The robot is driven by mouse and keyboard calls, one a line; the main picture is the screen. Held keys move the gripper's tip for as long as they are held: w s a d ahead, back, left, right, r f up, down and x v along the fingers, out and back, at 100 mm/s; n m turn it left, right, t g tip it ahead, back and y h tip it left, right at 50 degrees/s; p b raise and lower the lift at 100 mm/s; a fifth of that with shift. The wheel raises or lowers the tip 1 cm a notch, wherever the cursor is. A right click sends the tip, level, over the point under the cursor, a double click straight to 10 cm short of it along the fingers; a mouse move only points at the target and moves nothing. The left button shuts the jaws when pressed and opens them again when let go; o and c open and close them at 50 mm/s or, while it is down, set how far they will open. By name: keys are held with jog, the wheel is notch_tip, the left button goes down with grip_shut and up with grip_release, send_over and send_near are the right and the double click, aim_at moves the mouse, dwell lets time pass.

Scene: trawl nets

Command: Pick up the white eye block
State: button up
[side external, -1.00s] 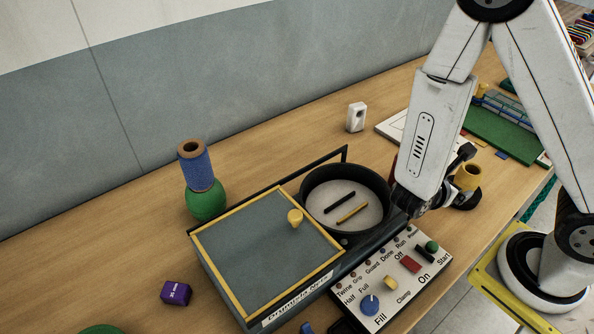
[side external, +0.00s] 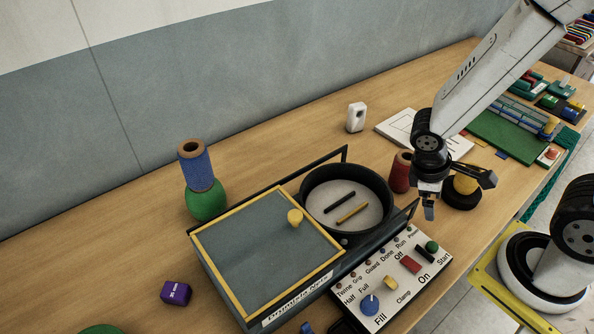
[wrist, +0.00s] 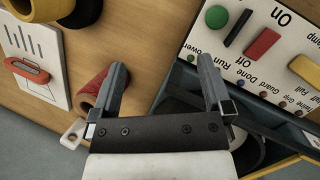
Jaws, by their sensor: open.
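The white eye block (side external: 356,117) stands upright on the wooden table near the wall, with a dark hole in its face. In the wrist view the white block with a hole (wrist: 73,134) shows at the lower left, partly cut off by my gripper. My gripper (side external: 452,197) is open and empty, above the table to the right of and nearer than the block, well apart from it. In the wrist view its two fingers (wrist: 158,88) stand wide apart with nothing between them.
A red spool (side external: 401,172) stands beside my gripper, with a yellow cylinder (side external: 466,181) on a black base to its right. The round black pan (side external: 318,220), control panel (side external: 432,262) and grey lidded box (side external: 258,258) lie in front.

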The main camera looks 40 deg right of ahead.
jog(key=w+m+t+y, duration=0.1)
jog(key=w+a+r+m, duration=0.1)
jog(key=shift+w+a+r+m+t+y, duration=0.2)
jog(key=shift+w+r+m+t+y, duration=0.1)
jog(key=shift+w+t+y, duration=0.1)
jog(key=w+d+r+m+t, duration=0.1)
jog(key=w+d+t, duration=0.3)
jog(key=w, duration=0.4)
jog(key=w+d+r+m+t+h, duration=0.1)
jog(key=w+d+r+m+t, duration=0.1)
jog(key=w+d+t, duration=0.3)
jog(key=w+d+r+m+t, duration=0.2)
jog(key=w+d+t, duration=0.2)
jog(key=w, duration=0.7)
jog(key=shift+w+d+r+m+h, duration=0.15)
jog(key=shift+w+d+m+h, duration=0.2)
jog(key=shift+d, duration=0.9)
send_near(361, 109)
jog(key=shift+w, duration=1)
jog(key=shift+w+d+f, duration=0.2)
jog(key=shift+w+f, duration=0.2)
jog(key=shift+f, duration=0.05)
jog(key=shift+w+d+f, duration=0.25)
jog(key=shift+w+f, duration=0.15)
jog(key=shift+f, duration=0.05)
